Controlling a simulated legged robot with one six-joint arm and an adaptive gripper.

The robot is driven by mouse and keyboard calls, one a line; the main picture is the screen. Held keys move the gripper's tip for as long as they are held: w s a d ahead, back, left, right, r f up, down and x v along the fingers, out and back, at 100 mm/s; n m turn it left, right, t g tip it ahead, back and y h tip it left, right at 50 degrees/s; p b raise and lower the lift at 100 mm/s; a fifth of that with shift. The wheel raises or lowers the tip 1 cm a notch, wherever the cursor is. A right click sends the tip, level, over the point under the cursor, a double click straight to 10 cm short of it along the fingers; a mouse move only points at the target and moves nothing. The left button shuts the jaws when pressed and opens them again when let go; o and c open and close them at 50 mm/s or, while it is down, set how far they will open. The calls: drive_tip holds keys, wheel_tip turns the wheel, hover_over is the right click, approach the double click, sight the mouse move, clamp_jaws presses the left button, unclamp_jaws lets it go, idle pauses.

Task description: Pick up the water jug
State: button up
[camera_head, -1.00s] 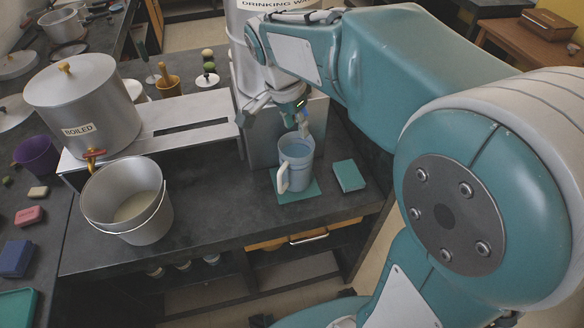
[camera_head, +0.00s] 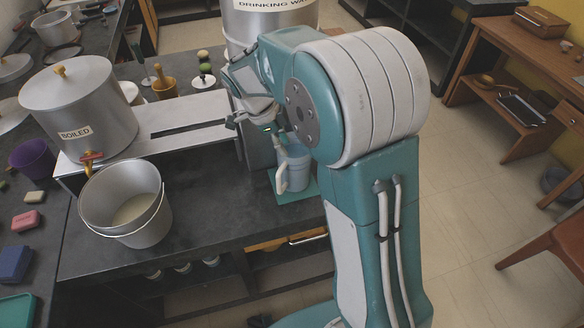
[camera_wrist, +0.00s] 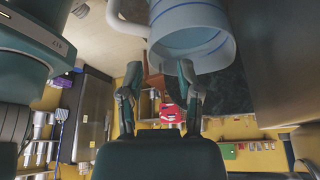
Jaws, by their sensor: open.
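The water jug (camera_head: 297,174) is light blue with a pale handle on its left side. It stands upright on a teal mat (camera_head: 292,196) near the counter's front edge. My forearm hides part of its right side. In the wrist view the jug (camera_wrist: 193,35) fills the upper middle, with its handle (camera_wrist: 126,20) at its left. My gripper (camera_wrist: 160,72) is open and empty there, its two fingers apart, just below the jug in the picture. In the head view it is above and left of the jug, partly hidden by my arm.
A steel bucket (camera_head: 122,205) with a wire handle stands left on the counter (camera_head: 215,205). A canister labelled BOILED (camera_head: 82,108) stands on a metal stand behind it. A DRINKING WATER canister (camera_head: 270,22) stands behind my arm. The counter between bucket and jug is clear.

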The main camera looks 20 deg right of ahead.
sight(289, 158)
drive_tip(key=x, duration=0.7)
drive_tip(key=shift+s+a, duration=0.2)
drive_tip(key=shift+s, duration=0.15)
drive_tip(key=shift+c, duration=0.3)
clamp_jaws()
drive_tip(key=shift+r, duration=0.1)
